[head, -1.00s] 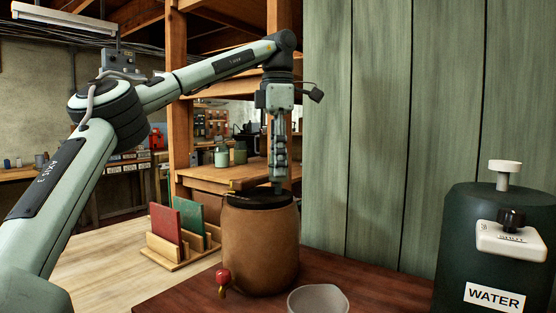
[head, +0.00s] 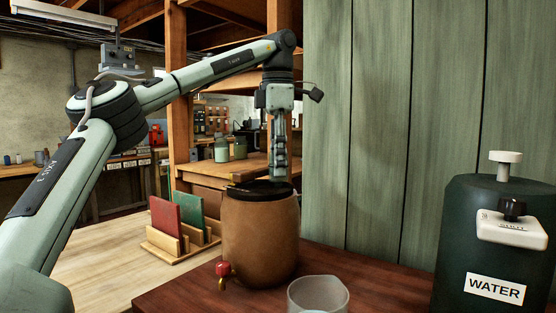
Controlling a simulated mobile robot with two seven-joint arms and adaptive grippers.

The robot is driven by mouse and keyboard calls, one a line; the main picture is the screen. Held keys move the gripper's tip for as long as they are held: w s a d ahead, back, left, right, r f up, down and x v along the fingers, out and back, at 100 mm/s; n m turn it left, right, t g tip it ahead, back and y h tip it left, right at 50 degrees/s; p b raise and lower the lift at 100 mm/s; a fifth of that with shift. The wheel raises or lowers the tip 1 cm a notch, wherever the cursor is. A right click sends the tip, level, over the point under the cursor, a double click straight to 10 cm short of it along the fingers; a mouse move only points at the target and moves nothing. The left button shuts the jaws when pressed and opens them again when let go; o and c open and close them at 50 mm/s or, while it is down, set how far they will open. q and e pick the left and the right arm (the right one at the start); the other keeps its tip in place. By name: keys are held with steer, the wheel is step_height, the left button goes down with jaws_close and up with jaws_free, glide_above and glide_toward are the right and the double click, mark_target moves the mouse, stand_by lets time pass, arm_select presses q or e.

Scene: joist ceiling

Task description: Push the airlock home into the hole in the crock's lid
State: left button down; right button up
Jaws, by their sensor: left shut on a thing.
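The brown crock (head: 260,240) stands upright on the dark red tabletop, with a dark lid (head: 250,189) and a red-handled tap low on its front left. My left gripper (head: 280,177) points straight down over the right part of the lid. Its fingers are closed together, with the tips at or just above the lid. They are shut on the airlock, which is too small and covered to make out. The hole in the lid cannot be seen, and I cannot tell how deep the airlock sits. My right gripper is not in view.
A clear cup (head: 318,297) stands at the front of the table. A dark green water tank (head: 480,260) with a white tap block is at the right. A wooden rack (head: 183,246) holds red and green boards on the pale bench. A green plank wall (head: 400,120) rises behind.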

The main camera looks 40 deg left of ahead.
arm_select(q)
steer(key=shift+f, duration=0.45)
steer(key=c, duration=1)
jaws_free()
steer(key=shift+r, duration=0.1)
step_height(320, 180, up, 7)
steer(key=shift+r, duration=0.15)
steer(key=shift+r+p, duration=0.4)
steer(key=shift+r, duration=0.1)
step_height(320, 180, up, 3)
steer(key=p, duration=0.4)
steer(key=shift+r, duration=0.15)
